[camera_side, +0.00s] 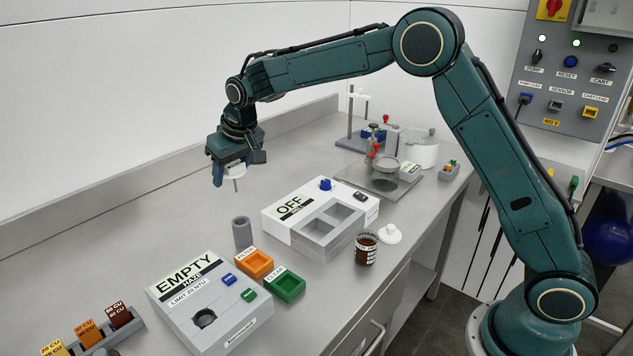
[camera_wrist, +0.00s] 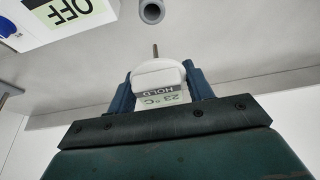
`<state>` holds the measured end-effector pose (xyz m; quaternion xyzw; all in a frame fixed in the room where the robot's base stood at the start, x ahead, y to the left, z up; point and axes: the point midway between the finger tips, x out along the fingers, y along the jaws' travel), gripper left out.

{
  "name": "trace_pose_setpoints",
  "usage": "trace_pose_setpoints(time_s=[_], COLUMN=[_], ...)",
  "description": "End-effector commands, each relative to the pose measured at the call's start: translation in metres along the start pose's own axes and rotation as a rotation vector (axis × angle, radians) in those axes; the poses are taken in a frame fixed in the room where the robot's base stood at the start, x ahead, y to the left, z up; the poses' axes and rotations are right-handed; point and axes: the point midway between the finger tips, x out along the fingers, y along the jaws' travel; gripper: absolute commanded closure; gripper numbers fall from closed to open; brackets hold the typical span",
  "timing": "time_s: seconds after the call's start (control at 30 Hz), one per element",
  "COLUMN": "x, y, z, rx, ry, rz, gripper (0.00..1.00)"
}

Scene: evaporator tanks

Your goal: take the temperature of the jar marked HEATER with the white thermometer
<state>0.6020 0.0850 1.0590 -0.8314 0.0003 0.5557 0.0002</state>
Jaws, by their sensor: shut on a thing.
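The white thermometer (camera_side: 236,170) is in my gripper (camera_side: 229,172), held well above the bench, left of the middle in the side view. In the wrist view my gripper's fingers (camera_wrist: 160,88) are shut on both sides of the thermometer's white head (camera_wrist: 160,72). Its display reads 23 °C with HOLD beside it, and its thin probe points away from the gripper. A small jar (camera_side: 366,249) with dark brown contents and a pale label stands on the bench, apart from the gripper. Its label is too small to read. A white lid (camera_side: 390,234) lies next to it.
A grey hollow tube (camera_side: 242,233) stands on the bench; it also shows in the wrist view (camera_wrist: 151,11). The OFF unit (camera_side: 275,222) with open compartments stands between gripper and jar.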

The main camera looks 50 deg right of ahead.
Motion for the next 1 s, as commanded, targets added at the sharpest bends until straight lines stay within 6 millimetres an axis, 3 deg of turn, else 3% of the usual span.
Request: trace_pose_setpoints(time_s=[1.0], x=[0.053], y=[0.0], z=[0.022], rx=[0.0], ry=[0.0], rz=[0.0], gripper=[0.71])
